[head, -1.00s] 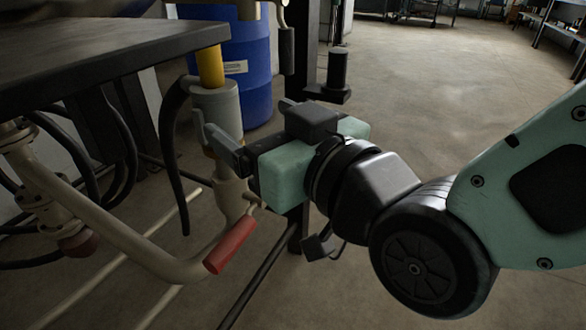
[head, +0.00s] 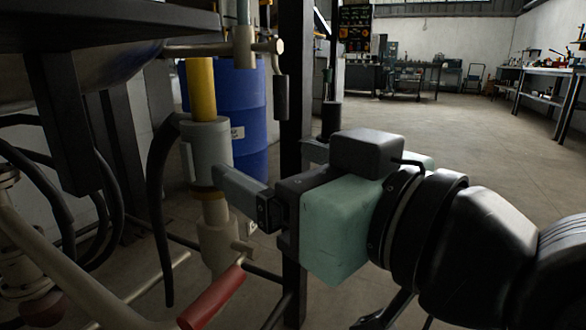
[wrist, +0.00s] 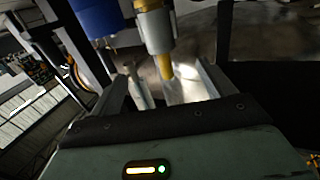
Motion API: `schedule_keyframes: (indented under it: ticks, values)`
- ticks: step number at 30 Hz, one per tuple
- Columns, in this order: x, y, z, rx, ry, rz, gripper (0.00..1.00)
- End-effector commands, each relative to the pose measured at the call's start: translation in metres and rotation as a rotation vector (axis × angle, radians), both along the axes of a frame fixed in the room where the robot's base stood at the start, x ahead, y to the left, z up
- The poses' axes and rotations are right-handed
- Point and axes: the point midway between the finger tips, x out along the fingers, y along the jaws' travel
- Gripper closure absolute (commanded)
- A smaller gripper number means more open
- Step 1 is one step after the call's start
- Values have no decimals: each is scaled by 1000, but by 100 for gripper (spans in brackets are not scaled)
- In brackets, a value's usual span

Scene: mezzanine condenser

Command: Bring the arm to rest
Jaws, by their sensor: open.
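My gripper (head: 256,160) is in the middle of the head view, its pale green body at the end of my black wrist. Its jaws are apart and nothing is held between them. The fingers point left toward a grey sleeve (head: 207,143) on an upright pipe with a yellow section (head: 201,88). The near finger overlaps the sleeve's right edge in the picture. In the wrist view my gripper (wrist: 165,85) shows a finger on each side, with the grey sleeve (wrist: 156,32) in line with the gap. I cannot tell how far apart gripper and sleeve are.
A dark post (head: 296,80) stands right behind my gripper. A red-handled lever (head: 212,298) is below left, and a black hose (head: 158,215) hangs beside the sleeve. A dark tabletop (head: 90,22) overhangs at upper left. A blue drum (head: 250,105) stands behind. Open floor (head: 470,125) lies right.

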Motion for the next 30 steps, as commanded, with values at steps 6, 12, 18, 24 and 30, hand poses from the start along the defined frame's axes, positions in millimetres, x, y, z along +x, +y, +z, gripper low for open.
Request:
schedule_keyframes:
  ticks: [6, 12, 18, 24, 30]
  values:
    - [0, 0, 0, 0, 0, 0, 19]
    - [6, 0, -11, -93, 94, 15, 19]
    - [6, -24, -59, -382, 408, 38, 19]
    - [-14, -79, -95, -670, 752, 14, 19]
    - [-41, -136, -103, -885, 1024, -34, 19]
